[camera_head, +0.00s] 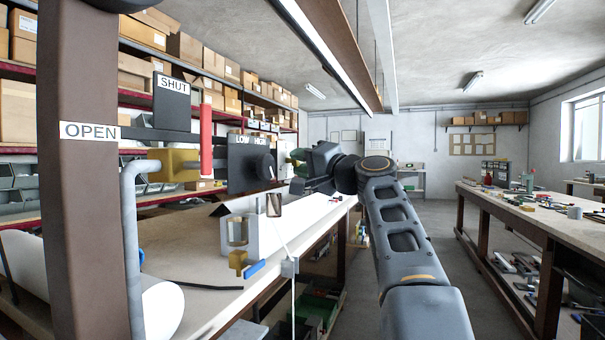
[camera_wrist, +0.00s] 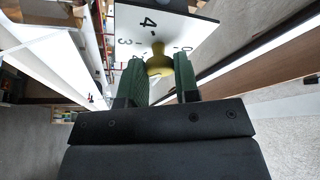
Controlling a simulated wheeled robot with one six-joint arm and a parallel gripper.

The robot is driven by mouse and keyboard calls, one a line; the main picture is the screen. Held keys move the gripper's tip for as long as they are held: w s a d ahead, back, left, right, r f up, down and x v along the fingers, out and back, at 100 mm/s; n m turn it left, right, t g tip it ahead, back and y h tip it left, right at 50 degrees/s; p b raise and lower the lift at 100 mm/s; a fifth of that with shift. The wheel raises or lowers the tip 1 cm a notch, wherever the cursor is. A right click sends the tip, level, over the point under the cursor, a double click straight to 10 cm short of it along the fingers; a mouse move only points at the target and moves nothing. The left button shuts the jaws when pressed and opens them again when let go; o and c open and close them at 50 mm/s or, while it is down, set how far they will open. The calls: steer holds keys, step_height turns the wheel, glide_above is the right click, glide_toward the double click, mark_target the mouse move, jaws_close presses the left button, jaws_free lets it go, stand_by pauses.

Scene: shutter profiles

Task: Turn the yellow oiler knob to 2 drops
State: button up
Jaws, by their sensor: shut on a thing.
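The yellow oiler knob (camera_wrist: 158,64) is in the wrist view, in front of a white dial plate (camera_wrist: 178,28) with black numbers. I can read a 4 and a 3, and a partly hidden mark to the right looks like a 0. The green fingers of my gripper (camera_wrist: 159,57) stand on both sides of the knob and are shut on it. They cover part of the dial, and I cannot tell which number the knob points at. In the head view my gripper (camera_head: 298,157) is beyond the LOW/HIGH panel, and I cannot make out the knob there.
A black LOW/HIGH panel (camera_head: 247,154) with a dark knob stands left of my gripper. A red handle (camera_head: 206,140), a grey bent pipe (camera_head: 131,230) and a brown post (camera_head: 85,200) are further left. The bench (camera_head: 185,290) lies below. The aisle on the right is open.

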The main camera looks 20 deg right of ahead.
steer(key=shift+n, duration=0.3)
steer(key=o, duration=0.9)
steer(key=b+v, duration=0.1)
steer(key=v, duration=1.2)
steer(key=shift+s+d+f+b, duration=0.2)
steer(key=shift+s+d+b, duration=0.1)
steer(key=shift+b, duration=0.1)
